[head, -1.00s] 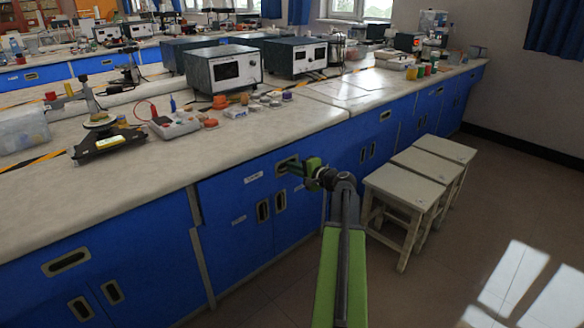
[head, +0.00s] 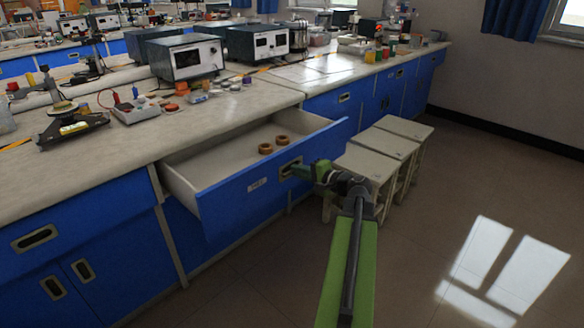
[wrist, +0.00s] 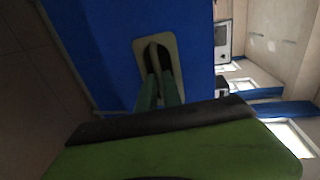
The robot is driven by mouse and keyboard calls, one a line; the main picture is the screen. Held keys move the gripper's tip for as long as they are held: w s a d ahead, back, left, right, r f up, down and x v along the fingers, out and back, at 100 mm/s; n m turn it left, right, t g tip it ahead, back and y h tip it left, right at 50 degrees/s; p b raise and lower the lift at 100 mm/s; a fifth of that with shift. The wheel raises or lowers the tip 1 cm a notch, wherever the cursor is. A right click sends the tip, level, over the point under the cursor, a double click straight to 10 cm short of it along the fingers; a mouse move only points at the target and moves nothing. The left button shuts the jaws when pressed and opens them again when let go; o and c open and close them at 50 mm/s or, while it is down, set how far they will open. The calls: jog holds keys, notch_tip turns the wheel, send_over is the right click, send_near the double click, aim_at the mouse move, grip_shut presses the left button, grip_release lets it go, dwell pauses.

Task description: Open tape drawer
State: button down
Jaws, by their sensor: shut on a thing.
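The tape drawer (head: 232,195) has a blue front with a small white label and stands pulled well out from under the bench top. Two brown tape rolls (head: 265,148) lie inside it on the pale drawer floor. My gripper (head: 291,170) is at the recessed handle on the right part of the drawer front. In the wrist view the fingers (wrist: 158,88) reach into the handle (wrist: 158,62), which has a cream rim and a dark recess. The gripper is shut on the handle. The fingertips are partly hidden inside the recess.
Pale wooden stools (head: 372,163) stand close to the right of my gripper and the drawer's right end. The bench top (head: 120,150) carries instruments, a scale and small containers. The floor (head: 430,230) to the right and in front is clear.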

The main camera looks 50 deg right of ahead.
jog(key=shift+v, duration=0.95)
jog(key=shift+f, duration=0.2)
jog(key=c, duration=1.8)
grip_release()
jog(key=shift+a, duration=0.1)
